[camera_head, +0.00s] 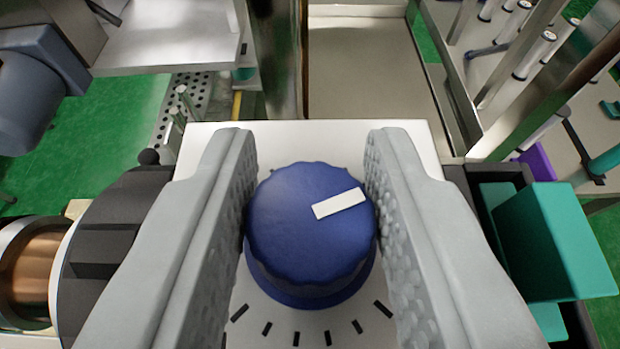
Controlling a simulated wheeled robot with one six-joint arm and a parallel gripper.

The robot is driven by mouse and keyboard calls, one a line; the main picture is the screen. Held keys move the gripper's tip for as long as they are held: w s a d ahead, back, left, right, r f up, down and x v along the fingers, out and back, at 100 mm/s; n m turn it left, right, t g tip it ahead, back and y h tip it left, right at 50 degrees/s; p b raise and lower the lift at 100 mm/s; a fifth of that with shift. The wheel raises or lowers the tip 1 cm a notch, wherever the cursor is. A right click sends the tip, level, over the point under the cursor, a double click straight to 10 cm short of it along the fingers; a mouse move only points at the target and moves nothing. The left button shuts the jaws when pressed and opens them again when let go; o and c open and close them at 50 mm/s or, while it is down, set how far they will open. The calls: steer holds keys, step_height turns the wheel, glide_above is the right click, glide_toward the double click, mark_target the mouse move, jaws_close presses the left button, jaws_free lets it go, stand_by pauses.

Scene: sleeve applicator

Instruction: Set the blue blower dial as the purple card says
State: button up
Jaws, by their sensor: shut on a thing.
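The blue blower dial (300,235) sits on a white panel (405,137) in the middle of the view. It has a scalloped rim and a white pointer mark that points right and slightly up. Several black tick marks show on the panel below the dial. My gripper (311,205) has its two grey fingers on either side of the dial, shut on it. The fingers hide the panel to the left and right of the dial. I cannot make out a purple card that can be read; only a small purple patch (538,165) shows at the right.
A teal block (555,240) stands close at the right in a dark holder. A black and copper cylindrical part (40,265) is close at the left. A metal chute (360,70) runs behind the panel. Green floor (115,115) shows at the left.

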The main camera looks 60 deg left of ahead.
steer(key=n+g+y, duration=0.2)
steer(key=n+g, duration=0.2)
steer(key=g, duration=0.1)
steer(key=shift+n, duration=0.4)
steer(key=shift+g, duration=0.3)
steer(key=o, duration=1)
steer(key=shift+c, duration=0.2)
steer(key=w+v, duration=0.1)
steer(key=v, duration=0.6)
steer(key=shift+s+d, duration=0.25)
steer(key=shift+s, duration=0.15)
